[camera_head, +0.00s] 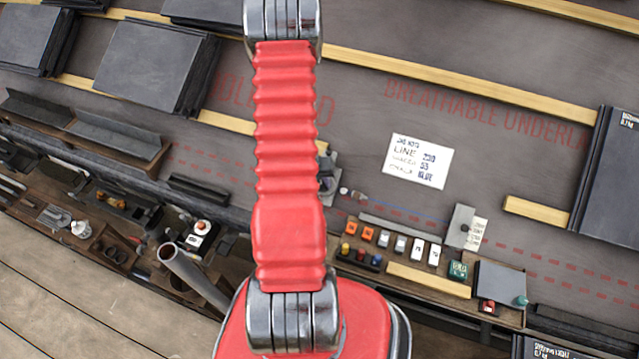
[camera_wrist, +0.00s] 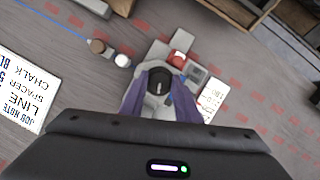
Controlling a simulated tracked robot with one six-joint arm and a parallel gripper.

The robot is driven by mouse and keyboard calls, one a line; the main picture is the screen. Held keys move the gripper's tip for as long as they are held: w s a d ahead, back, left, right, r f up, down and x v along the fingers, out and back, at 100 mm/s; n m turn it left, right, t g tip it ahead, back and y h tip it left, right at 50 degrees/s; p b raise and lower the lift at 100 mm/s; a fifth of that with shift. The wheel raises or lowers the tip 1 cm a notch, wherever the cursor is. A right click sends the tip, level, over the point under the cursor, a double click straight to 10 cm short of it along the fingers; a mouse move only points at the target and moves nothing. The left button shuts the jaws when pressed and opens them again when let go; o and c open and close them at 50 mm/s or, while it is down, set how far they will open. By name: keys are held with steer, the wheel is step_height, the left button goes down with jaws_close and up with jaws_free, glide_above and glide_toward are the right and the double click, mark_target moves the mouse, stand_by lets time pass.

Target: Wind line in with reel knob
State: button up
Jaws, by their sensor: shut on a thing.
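In the wrist view, my gripper (camera_wrist: 160,92) reaches down with its purple-edged fingers on either side of a dark round piece, which looks like the reel knob (camera_wrist: 159,80). The fingers are shut on it. The grey chalk line reel (camera_wrist: 158,52) lies on the underlay around and beyond the fingertips, partly covered by them. A small red part (camera_wrist: 177,59) shows at its far side. A thin blue line (camera_wrist: 62,26) runs across the underlay at upper left. In the head view the reel (camera_head: 327,172) shows only partly beside my red arm, and my gripper is hidden behind the arm.
A job note card (camera_head: 418,161) lies on the underlay right of the reel. A tray of coloured parts (camera_head: 425,262), slate stacks (camera_head: 157,68) and wooden battens (camera_head: 460,84) surround the bare underlay.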

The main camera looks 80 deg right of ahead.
steer(key=shift+a+m+t, duration=0.1)
steer(key=shift+m+t, duration=0.6)
steer(key=shift+m, duration=1.1)
steer(key=o, duration=1)
steer(key=shift+r, duration=0.1)
steer(key=v, duration=1.3)
steer(key=shift+r, duration=0.25)
stand_by(1.1)
stand_by(0.9)
